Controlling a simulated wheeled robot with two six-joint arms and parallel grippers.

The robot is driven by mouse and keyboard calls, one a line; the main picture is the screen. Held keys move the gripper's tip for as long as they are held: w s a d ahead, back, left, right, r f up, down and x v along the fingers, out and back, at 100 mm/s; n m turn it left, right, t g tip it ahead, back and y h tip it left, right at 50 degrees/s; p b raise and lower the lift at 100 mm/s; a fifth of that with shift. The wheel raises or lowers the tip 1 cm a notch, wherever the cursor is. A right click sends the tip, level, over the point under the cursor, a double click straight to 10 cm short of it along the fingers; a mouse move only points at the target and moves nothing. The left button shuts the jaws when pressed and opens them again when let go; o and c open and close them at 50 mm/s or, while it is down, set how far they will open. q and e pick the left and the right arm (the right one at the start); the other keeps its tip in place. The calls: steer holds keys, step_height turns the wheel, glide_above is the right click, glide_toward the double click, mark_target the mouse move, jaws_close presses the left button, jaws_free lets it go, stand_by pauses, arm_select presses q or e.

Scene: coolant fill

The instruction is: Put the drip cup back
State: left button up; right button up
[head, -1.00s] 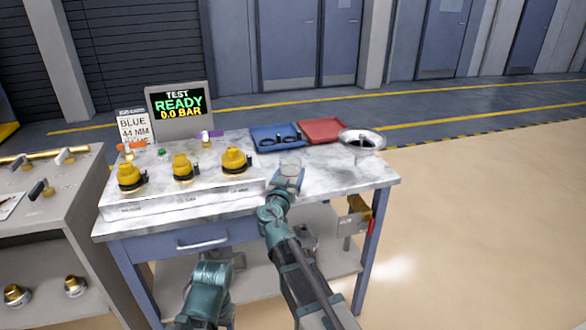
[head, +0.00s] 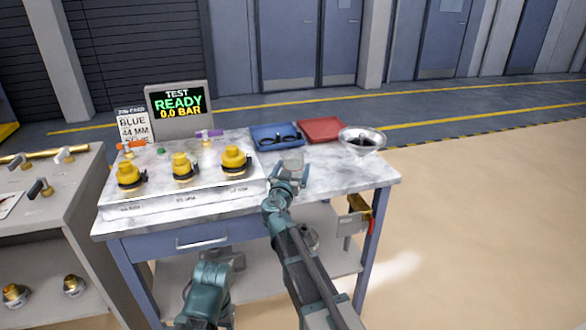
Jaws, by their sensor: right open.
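A small clear cup (head: 292,159), which looks like the drip cup, stands on the marbled bench top near the front, right of the raised fitting panel. My right gripper (head: 290,174) is open just in front of it. Its two fingers show at the near left and near right of the cup. The cup's lower part is partly hidden, and I cannot tell whether a finger touches it.
A blue tray (head: 265,145) with dark rings and a red tray (head: 321,129) lie behind the cup. Several yellow-capped fittings (head: 181,168) are on the panel (head: 150,202) at left. Bare bench top lies right of the cup.

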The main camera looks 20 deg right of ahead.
steer(key=shift+r, duration=0.1)
steer(key=shift+s+a+r, duration=0.1)
steer(key=v, duration=1.1)
steer(key=shift+s+a, duration=0.15)
steer(key=shift+s, duration=0.2)
